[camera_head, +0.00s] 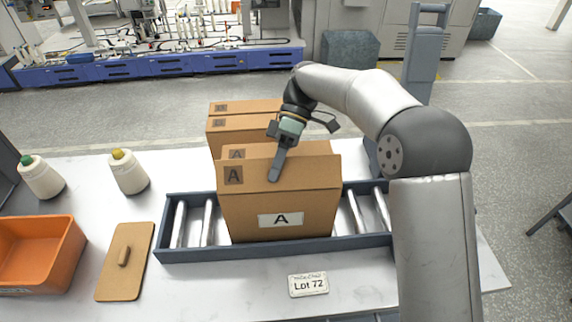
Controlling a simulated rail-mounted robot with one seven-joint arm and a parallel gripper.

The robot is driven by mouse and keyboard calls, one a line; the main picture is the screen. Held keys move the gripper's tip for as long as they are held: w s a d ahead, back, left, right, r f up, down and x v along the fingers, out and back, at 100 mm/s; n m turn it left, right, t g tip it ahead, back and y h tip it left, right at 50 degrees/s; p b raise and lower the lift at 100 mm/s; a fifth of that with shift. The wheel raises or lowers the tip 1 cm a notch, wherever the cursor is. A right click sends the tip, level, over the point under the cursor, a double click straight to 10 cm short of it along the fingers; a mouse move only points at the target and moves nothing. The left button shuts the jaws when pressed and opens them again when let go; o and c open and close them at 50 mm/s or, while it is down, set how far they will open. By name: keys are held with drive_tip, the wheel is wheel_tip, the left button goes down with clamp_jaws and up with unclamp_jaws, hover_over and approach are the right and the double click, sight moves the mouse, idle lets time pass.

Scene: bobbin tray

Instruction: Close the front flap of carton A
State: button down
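Carton A (309,206) is a brown cardboard box on the roller track, with a white "A" label (281,220) on its front. Its front flap (315,171), marked with a dark "A" square, stands up along the front top edge and is not folded flat. Another flap (262,150) marked "A" shows behind it. My gripper (274,178) reaches down from above, its fingers together as one narrow grey bar. The fingertips overlap the front flap's face left of its middle; I cannot tell whether they touch it. The carton's inside is hidden.
Another carton (222,133) with raised flaps stands behind. The track (171,254) has bare rollers on both sides.

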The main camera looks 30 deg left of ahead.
drive_tip(key=shift+a+f+g+h, duration=0.2)
drive_tip(key=shift+g+h, duration=0.1)
drive_tip(key=shift+g, duration=0.2)
drive_tip(key=shift+w, duration=0.1)
drive_tip(key=c, duration=1.6)
unclamp_jaws()
drive_tip(key=shift+r+b, duration=0.55)
drive_tip(key=s+d+r+b, duration=0.2)
drive_tip(key=s+d+r, duration=0.6)
drive_tip(key=d+r, duration=0.3)
drive_tip(key=shift+s+r, duration=0.35)
drive_tip(key=shift+r, duration=0.1)
